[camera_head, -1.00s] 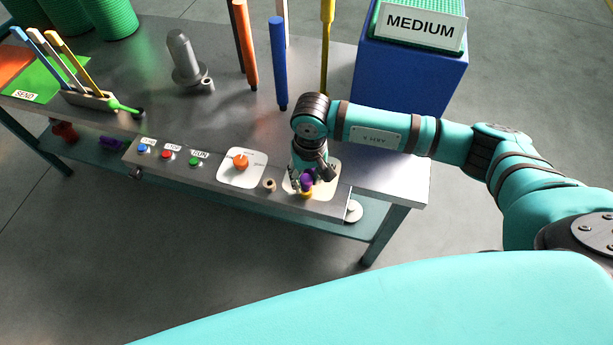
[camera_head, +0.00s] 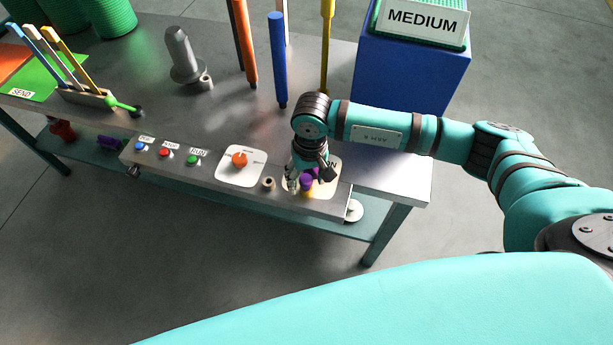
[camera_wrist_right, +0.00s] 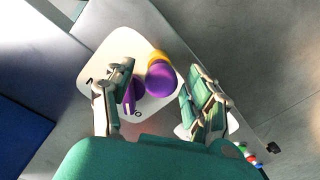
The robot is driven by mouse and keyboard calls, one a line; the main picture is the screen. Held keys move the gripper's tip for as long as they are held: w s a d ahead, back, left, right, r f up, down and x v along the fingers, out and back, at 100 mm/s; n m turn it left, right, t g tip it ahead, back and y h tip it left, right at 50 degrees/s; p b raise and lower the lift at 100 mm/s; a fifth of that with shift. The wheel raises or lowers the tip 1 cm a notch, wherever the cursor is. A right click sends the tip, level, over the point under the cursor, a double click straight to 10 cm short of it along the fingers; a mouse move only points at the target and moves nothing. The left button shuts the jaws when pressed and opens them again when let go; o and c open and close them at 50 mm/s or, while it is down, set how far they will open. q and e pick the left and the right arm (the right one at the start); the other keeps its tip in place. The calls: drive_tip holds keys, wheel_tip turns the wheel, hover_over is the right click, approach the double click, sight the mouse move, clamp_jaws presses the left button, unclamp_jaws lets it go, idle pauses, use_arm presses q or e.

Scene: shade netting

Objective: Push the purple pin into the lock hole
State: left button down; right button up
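A round purple pin head (camera_wrist_right: 160,78) stands by a yellow ring (camera_wrist_right: 158,56) on a white plate (camera_wrist_right: 100,62) at the right end of the control panel. Beside it is a second purple part (camera_wrist_right: 137,91), close to one finger. My right gripper (camera_wrist_right: 160,95) is open, with its fingers apart on either side of the purple parts. In the head view my right gripper (camera_head: 308,180) hangs over the plate, and the purple pin (camera_head: 306,184) shows between its fingers. How deep the pin sits, and the lock hole itself, I cannot tell. My left gripper is out of view.
The panel carries an orange knob (camera_head: 239,160), a small tan ring (camera_head: 268,184) and blue, red and green buttons (camera_head: 192,160). Blue (camera_head: 279,60), orange and yellow posts stand behind. A blue box (camera_head: 412,70) stands at the back right.

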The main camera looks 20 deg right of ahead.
sight(309, 178)
drive_tip(key=shift+r, duration=0.1)
drive_tip(key=shift+r, duration=0.2)
wheel_tip(309, 178, up, 12)
drive_tip(key=shift+d+f, duration=0.25)
drive_tip(key=shift+d, duration=0.05)
idle(0.4)
